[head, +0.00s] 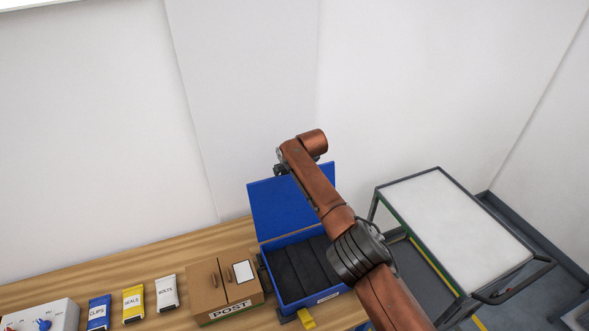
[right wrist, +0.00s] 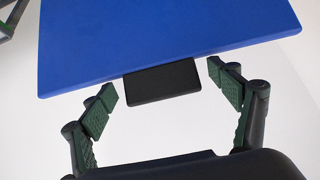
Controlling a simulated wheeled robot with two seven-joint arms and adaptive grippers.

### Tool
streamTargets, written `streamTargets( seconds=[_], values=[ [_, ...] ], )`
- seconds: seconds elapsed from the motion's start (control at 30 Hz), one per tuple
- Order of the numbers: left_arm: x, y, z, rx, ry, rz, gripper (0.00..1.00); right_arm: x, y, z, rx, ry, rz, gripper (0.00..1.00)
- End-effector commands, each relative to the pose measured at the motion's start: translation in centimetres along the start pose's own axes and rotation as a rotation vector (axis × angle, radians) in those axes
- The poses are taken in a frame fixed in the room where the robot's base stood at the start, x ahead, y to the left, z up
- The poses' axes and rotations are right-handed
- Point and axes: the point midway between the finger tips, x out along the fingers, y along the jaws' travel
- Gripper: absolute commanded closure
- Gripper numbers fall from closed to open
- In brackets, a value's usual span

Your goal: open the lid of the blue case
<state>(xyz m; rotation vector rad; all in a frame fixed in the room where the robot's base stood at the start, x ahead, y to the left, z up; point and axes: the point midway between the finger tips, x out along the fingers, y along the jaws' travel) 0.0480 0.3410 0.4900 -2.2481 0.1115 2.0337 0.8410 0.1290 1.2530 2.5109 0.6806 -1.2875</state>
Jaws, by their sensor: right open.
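The blue case (head: 285,299) sits on the wooden bench, with dark compartments showing inside. Its blue lid (head: 272,208) stands raised at the back, roughly upright; my right arm covers its right part. In the right wrist view the lid (right wrist: 165,35) fills the top, with a black tab (right wrist: 162,82) on its edge. My right gripper (right wrist: 161,84) is open, its green-padded fingers on either side of the tab, with visible gaps. In the head view this gripper (head: 281,169) is mostly hidden near the lid's top edge. My left gripper is not in view.
A yellow piece (head: 306,318) lies before the case. A cart (head: 455,225) stands right of the bench.

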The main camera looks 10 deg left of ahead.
Motion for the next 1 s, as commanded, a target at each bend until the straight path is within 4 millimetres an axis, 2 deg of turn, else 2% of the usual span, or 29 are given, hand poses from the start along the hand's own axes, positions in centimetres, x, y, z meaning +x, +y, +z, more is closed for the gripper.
streamTargets(
  seconds=[0.33,0.57,1.0],
  values=[
    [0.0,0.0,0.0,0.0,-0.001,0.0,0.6,-0.3,-0.7,-0.1,-0.006,0.0,-0.01,0.17],
    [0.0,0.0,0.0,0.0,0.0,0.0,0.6,-0.9,-0.4,-0.2,-0.003,0.002,-0.006,0.17],
    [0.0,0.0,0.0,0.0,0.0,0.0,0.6,-2.3,-0.1,1.8,0.0,0.001,-0.002,0.17]
  ],
)
